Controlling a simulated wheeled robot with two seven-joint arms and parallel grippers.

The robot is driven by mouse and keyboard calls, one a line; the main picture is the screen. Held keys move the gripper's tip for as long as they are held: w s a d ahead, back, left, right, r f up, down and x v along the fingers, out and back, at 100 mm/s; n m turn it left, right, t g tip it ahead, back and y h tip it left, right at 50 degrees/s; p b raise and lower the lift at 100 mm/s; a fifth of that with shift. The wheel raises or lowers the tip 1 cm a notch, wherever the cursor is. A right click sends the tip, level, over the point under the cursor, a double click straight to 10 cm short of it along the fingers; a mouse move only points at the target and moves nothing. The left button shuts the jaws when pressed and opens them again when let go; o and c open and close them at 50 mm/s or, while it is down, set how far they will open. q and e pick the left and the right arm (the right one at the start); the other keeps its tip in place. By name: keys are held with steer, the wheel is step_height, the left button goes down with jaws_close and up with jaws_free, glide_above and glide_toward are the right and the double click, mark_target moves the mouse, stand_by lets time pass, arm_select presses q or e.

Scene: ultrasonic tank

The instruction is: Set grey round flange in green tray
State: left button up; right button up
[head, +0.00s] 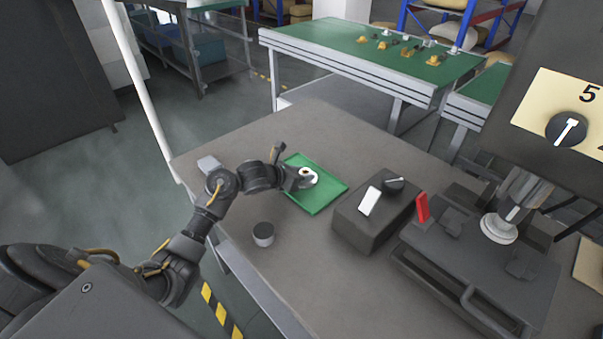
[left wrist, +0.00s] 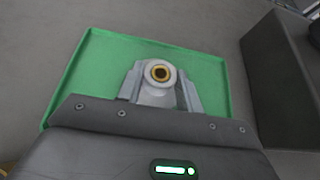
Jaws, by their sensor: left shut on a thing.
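The green tray (head: 322,199) lies on the grey-brown table, and it fills much of the left wrist view (left wrist: 90,75). My left gripper (head: 302,179) is over the tray, and it also shows in the left wrist view (left wrist: 160,90). It is shut on the grey round flange (head: 311,174), which looks pale with a dark hole ringed in yellow in the left wrist view (left wrist: 149,74). The flange is above or on the tray floor; I cannot tell whether it touches. My right gripper is not in view.
A small dark cylinder with a light side (head: 263,234) stands on the table in front of the tray. A dark box (head: 366,224) with a knob stands right of the tray, beside a machine with a press plate (head: 480,270).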

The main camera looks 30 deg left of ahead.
arm_select(q)
steer(key=shift+f+b, duration=0.2)
steer(key=shift+b, duration=0.1)
steer(key=o, duration=1.1)
steer(key=shift+r, duration=0.1)
steer(key=shift+r+p, duration=0.15)
steer(key=shift+p, duration=0.15)
steer(key=v, duration=1.2)
